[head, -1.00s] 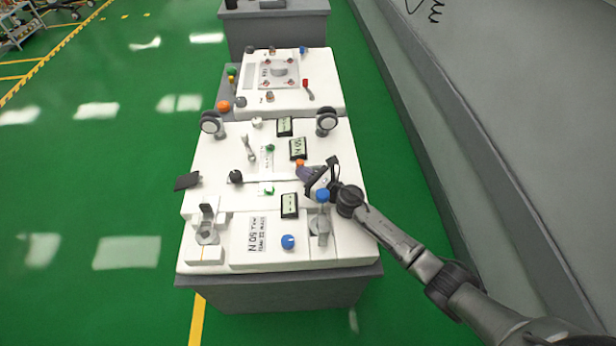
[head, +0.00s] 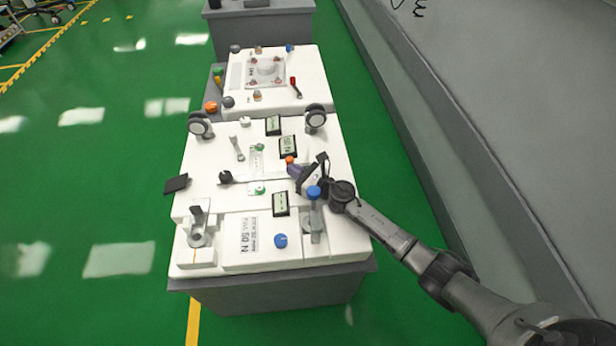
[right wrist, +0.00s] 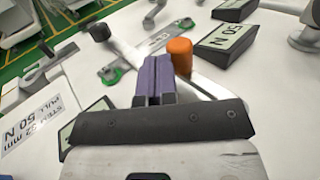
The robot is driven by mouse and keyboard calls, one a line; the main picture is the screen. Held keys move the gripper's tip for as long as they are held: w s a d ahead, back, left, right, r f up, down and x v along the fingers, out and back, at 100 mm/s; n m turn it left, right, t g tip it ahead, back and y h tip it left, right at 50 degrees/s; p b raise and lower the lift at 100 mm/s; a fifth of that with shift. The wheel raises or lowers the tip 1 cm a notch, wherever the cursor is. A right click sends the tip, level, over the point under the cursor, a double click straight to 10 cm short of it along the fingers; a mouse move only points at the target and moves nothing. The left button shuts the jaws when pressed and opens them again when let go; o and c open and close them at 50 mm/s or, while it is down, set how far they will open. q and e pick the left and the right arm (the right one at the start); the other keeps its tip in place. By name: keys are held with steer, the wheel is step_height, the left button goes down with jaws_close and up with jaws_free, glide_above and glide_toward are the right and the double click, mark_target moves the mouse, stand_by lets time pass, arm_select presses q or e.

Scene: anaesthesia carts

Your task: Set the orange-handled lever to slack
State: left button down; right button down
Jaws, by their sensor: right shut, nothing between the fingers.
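The orange-handled lever (head: 289,159) is on the white cart top, right of the middle. In the right wrist view its upright orange cylinder handle (right wrist: 180,57) stands on a pale arm. My right gripper (head: 295,171) has purple fingers, which are shut with nothing between them. In the right wrist view the fingers (right wrist: 153,78) are just left of the orange handle, very close to it. I cannot tell whether they touch. The lever's lower part is partly hidden by my gripper. My left gripper is not in view. No slack marking is readable.
Displays (head: 288,146) stand beyond the lever. A blue-topped post (head: 314,193) is close to my right wrist. A black-knobbed lever (head: 225,177) and a green-knobbed part (head: 260,190) lie to the left. Two casters (head: 315,118) stand at the far side of the near cart.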

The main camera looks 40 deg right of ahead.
steer(key=p+v, duration=0.2)
steer(key=v, duration=1.1)
steer(key=shift+s+d, duration=0.1)
steer(key=shift+s, duration=0.15)
steer(key=shift+r+p, duration=0.2)
steer(key=shift+p, duration=0.1)
steer(key=s+a+r+m+h+p, duration=0.1)
steer(key=s+r+m+h+p, duration=0.45)
steer(key=m, duration=0.75)
steer(key=s+a+r+m+g+p, duration=0.4)
steer(key=s+m+g+p, duration=0.1)
steer(key=s+m, duration=0.3)
steer(key=s+a+r+m+g+p, duration=0.4)
steer(key=s+a+m+p, duration=0.1)
steer(key=s+m, duration=0.35)
steer(key=s+a+r+m+g+p, duration=0.4)
steer(key=s+m+g+p, duration=0.15)
steer(key=s+m, duration=0.25)
steer(key=w+p+v, duration=0.2)
steer(key=p+v, duration=0.9)
steer(key=p, duration=0.1)
steer(key=w+r+p+v, duration=0.1)
steer(key=w+p+v, duration=0.2)
steer(key=p+v, duration=0.9)
steer(key=w+r+p+v, duration=0.1)
steer(key=w+p+v, duration=0.2)
steer(key=p+v, duration=0.8)
steer(key=shift+w+r+t+p, duration=0.25)
steer(key=shift+w+t+p, duration=0.1)
steer(key=shift+t+p, duration=0.15)
